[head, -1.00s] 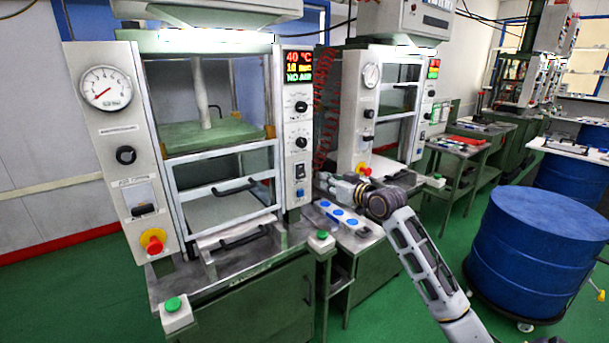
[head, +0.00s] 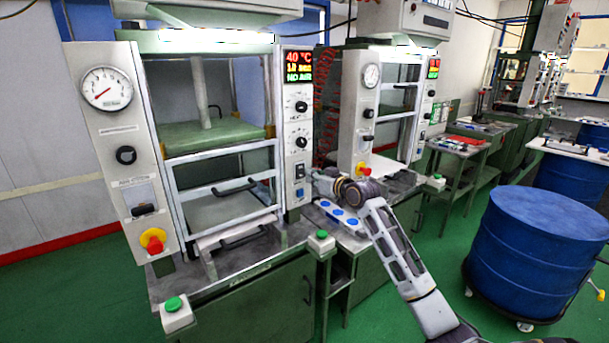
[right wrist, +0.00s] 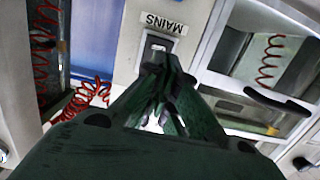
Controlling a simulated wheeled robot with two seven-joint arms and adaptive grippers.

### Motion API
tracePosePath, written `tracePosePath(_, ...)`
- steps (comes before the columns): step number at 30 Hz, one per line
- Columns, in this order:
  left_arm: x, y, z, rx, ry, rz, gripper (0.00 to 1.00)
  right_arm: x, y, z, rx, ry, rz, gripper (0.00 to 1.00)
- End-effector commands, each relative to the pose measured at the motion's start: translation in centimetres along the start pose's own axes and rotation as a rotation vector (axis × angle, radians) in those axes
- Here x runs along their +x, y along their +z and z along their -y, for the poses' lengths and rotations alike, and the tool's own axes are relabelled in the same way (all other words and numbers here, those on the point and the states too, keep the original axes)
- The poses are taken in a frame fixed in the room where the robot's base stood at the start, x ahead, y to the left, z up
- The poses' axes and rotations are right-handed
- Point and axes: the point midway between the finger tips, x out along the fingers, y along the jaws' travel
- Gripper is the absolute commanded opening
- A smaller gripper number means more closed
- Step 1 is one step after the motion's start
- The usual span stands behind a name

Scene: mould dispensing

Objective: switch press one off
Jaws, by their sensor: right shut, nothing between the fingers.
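Press one (head: 222,140) stands at the left, its display (head: 298,66) lit with 40 °C and NO AIR. Its mains switch (head: 300,171) is a small dark switch low on the right-hand panel. My right gripper (head: 313,178) is just right of that panel, close to the switch. In the right wrist view, the closed fingertips (right wrist: 160,66) are in front of the switch (right wrist: 157,42), which sits below the MAINS label (right wrist: 162,22). The fingers partly hide the switch; contact cannot be told. My left gripper is not in view.
A second press (head: 372,115) stands behind, to the right. A small table with blue discs (head: 338,213) lies below my right arm. A blue drum (head: 537,250) stands at the right. Red-and-yellow emergency stop (head: 152,241) and green button (head: 173,304) are on press one's left.

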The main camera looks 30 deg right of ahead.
Motion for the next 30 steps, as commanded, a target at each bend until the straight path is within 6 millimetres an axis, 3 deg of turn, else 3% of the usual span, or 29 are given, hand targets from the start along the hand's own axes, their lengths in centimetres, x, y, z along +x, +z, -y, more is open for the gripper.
tracePosePath(15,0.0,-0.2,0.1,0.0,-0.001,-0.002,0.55,3.9,0.0,0.0,0.002,0.0,0.0,0.0)
tracePosePath(30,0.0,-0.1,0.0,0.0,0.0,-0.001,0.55,4.5,0.0,0.0,0.0,0.001,0.0,0.0)
